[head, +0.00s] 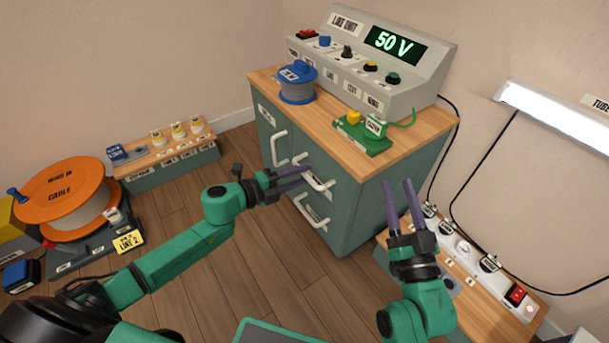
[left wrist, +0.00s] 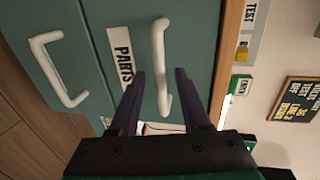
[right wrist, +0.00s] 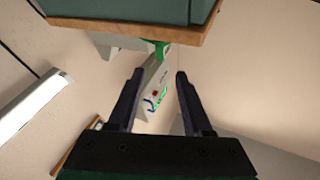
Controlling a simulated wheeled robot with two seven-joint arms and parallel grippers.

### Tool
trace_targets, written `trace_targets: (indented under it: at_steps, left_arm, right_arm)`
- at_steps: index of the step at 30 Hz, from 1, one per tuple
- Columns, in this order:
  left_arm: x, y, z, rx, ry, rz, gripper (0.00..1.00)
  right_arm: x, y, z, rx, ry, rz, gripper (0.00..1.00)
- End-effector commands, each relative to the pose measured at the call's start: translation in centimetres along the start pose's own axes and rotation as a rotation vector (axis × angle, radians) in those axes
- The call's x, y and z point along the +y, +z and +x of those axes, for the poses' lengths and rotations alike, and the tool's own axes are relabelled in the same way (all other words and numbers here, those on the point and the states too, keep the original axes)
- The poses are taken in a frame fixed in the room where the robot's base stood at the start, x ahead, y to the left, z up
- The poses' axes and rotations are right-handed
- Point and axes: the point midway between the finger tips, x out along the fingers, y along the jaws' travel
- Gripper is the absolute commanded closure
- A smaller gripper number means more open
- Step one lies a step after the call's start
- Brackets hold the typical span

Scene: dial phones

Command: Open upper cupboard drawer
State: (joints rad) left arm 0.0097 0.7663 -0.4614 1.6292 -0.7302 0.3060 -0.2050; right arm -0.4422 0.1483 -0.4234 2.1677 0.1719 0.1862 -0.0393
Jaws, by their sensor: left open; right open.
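The green cupboard (head: 348,214) with a wooden top stands at centre. Its upper drawer has a white bar handle (head: 326,184), and the lower drawer handle (head: 311,214) is below it. My left gripper (head: 306,175) is open at the upper handle, partly covering it. In the left wrist view, the upper handle (left wrist: 159,55) appears between the open fingers, beside the PARTS label (left wrist: 121,58); contact cannot be told. The lower handle (left wrist: 53,70) is to its left. Whether the drawer front is flush is unclear. My right gripper (head: 398,184) is open and empty, right of the cupboard.
A cable reel (head: 297,88), a green connector block (head: 363,131) and a 50 V unit (head: 365,62) sit on the cupboard top. A low socket bench (head: 470,262) is at right. An orange cable drum (head: 62,192) stands at left. Bare floor lies before the cupboard.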

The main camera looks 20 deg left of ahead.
Motion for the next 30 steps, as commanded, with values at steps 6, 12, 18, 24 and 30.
trace_targets:
  at_steps: [6, 12, 18, 24, 30]
  left_arm:
    - [0.0, 0.0, 1.4, 0.0, -0.001, 0.002, 0.53]
    - [0.0, 0.0, 1.7, 0.001, 0.001, 0.002, 0.53]
    - [0.0, 0.0, 1.6, 0.0, 0.0, 0.002, 0.87]
    - [0.0, 0.0, 1.6, 0.0, 0.001, 0.002, 1.0]
    - [0.0, 0.0, 1.6, 0.0, 0.001, 0.002, 1.0]
  right_arm:
    - [-0.1, -3.6, 1.5, 0.112, -0.016, -0.03, 0.5]
    - [-0.2, -4.3, 1.7, 0.131, -0.018, -0.034, 0.5]
    - [-0.2, -4.2, 1.7, 0.13, -0.018, -0.034, 0.5]
    - [-0.2, -4.2, 1.7, 0.13, -0.018, -0.034, 0.5]
    - [-0.2, -4.2, 1.7, 0.129, -0.018, -0.034, 0.5]
